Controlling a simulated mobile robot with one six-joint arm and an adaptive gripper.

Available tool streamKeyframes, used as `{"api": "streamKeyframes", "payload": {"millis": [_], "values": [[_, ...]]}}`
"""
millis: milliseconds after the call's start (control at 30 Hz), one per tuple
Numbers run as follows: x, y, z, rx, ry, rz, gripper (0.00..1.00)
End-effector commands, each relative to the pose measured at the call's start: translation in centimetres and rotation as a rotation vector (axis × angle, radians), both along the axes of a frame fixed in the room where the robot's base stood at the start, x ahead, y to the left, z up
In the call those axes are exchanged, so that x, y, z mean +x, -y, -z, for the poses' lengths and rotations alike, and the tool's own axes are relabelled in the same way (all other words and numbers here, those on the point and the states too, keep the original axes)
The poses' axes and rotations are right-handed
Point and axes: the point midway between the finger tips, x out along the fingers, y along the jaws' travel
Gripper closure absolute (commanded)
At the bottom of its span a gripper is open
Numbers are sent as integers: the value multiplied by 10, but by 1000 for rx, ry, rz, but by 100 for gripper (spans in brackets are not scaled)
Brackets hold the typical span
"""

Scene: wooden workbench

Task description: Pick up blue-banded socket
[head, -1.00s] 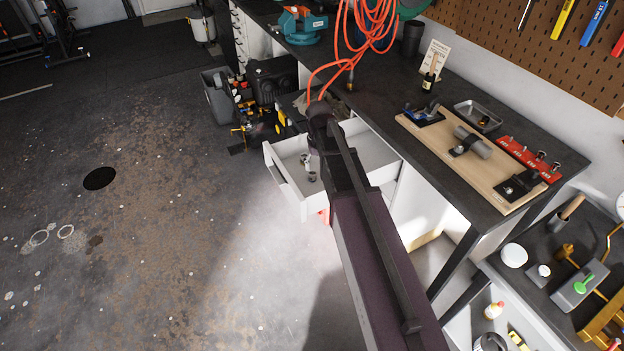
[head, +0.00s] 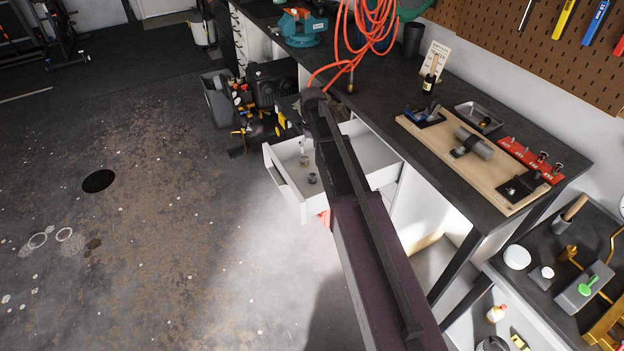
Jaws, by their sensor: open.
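An open white drawer (head: 288,190) juts out under the workbench. Two small metal sockets lie in it: one socket (head: 304,162) farther back and one socket (head: 312,179) nearer the front. They are too small to tell which has a blue band. My gripper (head: 305,151) points down over the drawer and is open, with nothing seen between its fingers. It is close above the farther socket in the picture; I cannot tell whether it touches. My own arm hides part of the drawer's inside.
The dark workbench (head: 385,90) runs along the right, with an orange hose (head: 372,30) hanging near my arm's end. A wooden board (head: 440,140) with tools lies on it. A grey bin (head: 217,97) and a dark case stand behind the drawer. Floor at left is clear.

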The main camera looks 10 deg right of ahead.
Motion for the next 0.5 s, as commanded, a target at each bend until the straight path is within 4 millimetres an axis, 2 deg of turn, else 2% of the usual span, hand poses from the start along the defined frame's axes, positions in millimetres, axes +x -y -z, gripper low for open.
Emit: {"api": "streamKeyframes", "payload": {"millis": [500], "values": [[0, -1, 40, 0, 0, -1, 17]]}}
